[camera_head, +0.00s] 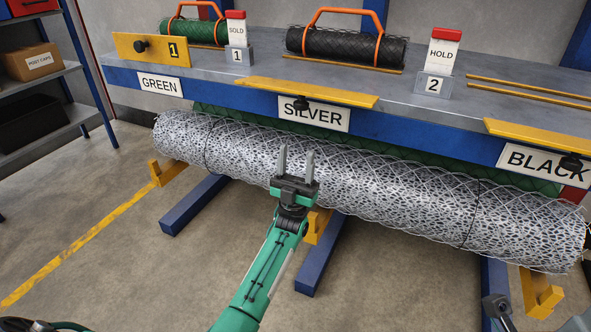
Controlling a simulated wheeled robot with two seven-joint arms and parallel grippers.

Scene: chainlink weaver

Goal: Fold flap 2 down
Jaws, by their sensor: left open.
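A yellow flap with a black knob (141,48) stands upright at the back left and bears the number 1. A second yellow flap (310,92) lies nearly flat at the bench's front edge above the SILVER label, its black knob (301,103) at its front edge. A third yellow flap (540,133) lies likewise above the BLACK label. No number shows on these two; the middle one is second from the left. My left gripper (297,163) is open and empty, fingers pointing up, in front of the silver mesh roll and below the middle flap.
The long silver mesh roll (395,180) lies in front of the bench (235,100) on yellow supports. Green and black rolls with orange handles (345,47) sit on top. Floor at front left is clear.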

